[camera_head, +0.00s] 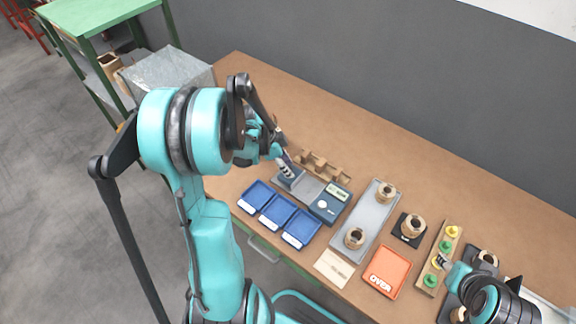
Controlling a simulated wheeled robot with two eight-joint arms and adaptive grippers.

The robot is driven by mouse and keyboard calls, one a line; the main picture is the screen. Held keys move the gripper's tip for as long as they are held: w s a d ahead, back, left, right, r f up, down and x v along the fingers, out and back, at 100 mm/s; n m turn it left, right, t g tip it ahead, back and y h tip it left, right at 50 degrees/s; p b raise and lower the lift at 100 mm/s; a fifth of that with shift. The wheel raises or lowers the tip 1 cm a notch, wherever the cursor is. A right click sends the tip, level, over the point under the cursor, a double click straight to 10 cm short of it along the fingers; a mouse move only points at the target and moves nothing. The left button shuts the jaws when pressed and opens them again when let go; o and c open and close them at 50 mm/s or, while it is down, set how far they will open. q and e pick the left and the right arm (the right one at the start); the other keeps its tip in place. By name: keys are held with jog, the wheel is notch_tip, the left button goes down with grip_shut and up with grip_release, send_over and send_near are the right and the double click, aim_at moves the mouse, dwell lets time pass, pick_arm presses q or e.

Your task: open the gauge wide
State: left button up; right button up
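The gauge (328,207) is a dark blue unit with a small display and a white round dial or button. It sits mid-table, joined to a grey bed (303,188) that runs to its left. A grey and dark upright piece stands at the bed's left end. My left gripper (282,160) is right over that end, pointing down. Its fingers are small and overlap the upright piece, so I cannot tell whether they grip it. How wide the gauge's jaws stand is too small to tell. My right gripper (443,264) is at the lower right, beside the wooden strip with coloured knobs.
Blue trays (278,226) lie in front of the gauge, and a wooden rack (325,167) stands behind it. To the right are a grey plate (372,215) with two copper-brown coils, a coil on a black pad (400,236), an orange OVER tray (372,277) and the knob strip (433,257).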

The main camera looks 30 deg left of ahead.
pick_arm(q)
jog(key=v, duration=1.2)
dwell(0.4)
